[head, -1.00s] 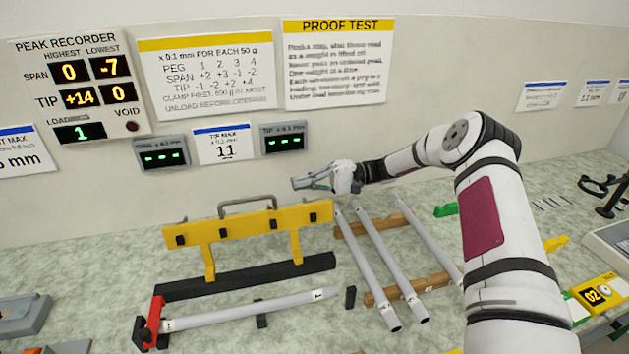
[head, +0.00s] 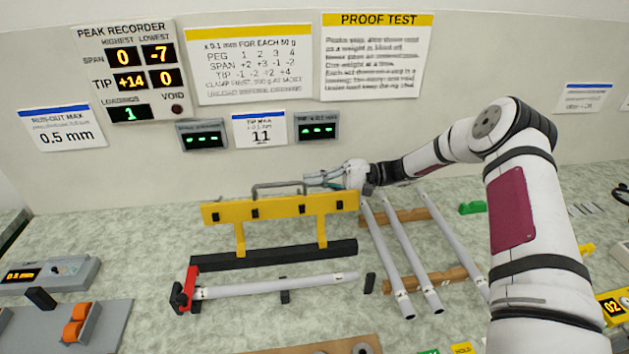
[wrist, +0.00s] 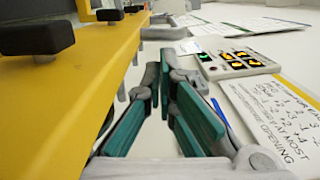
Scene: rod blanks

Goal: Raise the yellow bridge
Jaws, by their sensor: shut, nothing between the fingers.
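The yellow bridge (head: 280,208) stands on two legs on a black base bar (head: 275,255), with several black blocks along its face. A grey handle (head: 278,186) rises from its top. My gripper (head: 308,180) is by the handle's right end, at about its height. Its fingers are shut and empty; I cannot tell whether they touch the handle. In the wrist view the teal finger pads (wrist: 164,82) are beside the yellow beam (wrist: 90,75), which fills the left side. A grey rod (head: 280,286) lies in front of the bridge, its left end at a red clamp (head: 191,287).
Several grey rods (head: 410,250) lie on wooden supports (head: 440,280) right of the bridge. The wall behind has signs, two small displays (head: 318,127) and the peak recorder (head: 128,78). A grey device with orange rollers (head: 75,322) stands front left.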

